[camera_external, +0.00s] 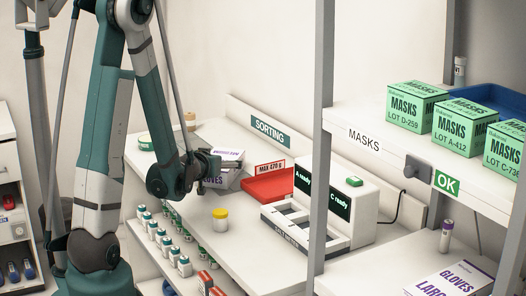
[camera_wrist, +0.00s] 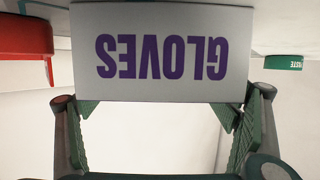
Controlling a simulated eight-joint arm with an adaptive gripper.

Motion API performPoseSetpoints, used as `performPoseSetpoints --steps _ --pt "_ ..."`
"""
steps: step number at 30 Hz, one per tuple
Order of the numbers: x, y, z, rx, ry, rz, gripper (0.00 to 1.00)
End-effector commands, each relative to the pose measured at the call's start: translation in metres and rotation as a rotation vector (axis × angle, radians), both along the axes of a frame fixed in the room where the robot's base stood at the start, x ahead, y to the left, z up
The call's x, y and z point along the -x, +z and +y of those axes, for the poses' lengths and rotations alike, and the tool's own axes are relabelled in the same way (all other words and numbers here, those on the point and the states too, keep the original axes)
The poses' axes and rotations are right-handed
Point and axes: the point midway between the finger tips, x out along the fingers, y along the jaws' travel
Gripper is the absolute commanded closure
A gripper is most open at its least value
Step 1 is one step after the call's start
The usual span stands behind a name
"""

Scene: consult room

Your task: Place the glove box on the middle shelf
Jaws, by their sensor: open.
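A white glove box (camera_external: 226,176) with purple GLOVES lettering sits on the sorting counter (camera_external: 204,246), just right of my gripper (camera_external: 206,174). In the wrist view the glove box (camera_wrist: 160,52) fills the upper middle, its lettering upside down. My gripper (camera_wrist: 160,108) is open, with one finger towards each side of the box's near edge. Whether the fingers touch the box I cannot tell. A second box marked GLOVES LARGE (camera_external: 449,281) lies on a lower surface of the shelf unit at right. A shelf marked MASKS (camera_external: 345,118) holds several green mask boxes (camera_external: 415,105).
A grey post (camera_external: 321,150) rises before the shelves.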

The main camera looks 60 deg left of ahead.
Motion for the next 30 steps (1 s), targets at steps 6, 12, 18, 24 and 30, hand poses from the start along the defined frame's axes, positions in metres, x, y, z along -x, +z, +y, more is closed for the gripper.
performPoseSetpoints --steps 6,12,18,24,30 --pt "-0.0027 -0.0010 0.0028 0.000 0.000 0.000 0.13" --pt "-0.0027 -0.0009 0.0028 0.000 0.000 0.000 0.13" --pt "-0.0027 -0.0010 0.0028 0.000 0.000 0.000 0.13" --pt "-0.0027 -0.0010 0.0028 0.000 0.000 0.000 0.36" --pt "-0.0027 -0.0008 0.0029 0.000 0.000 0.000 0.51"
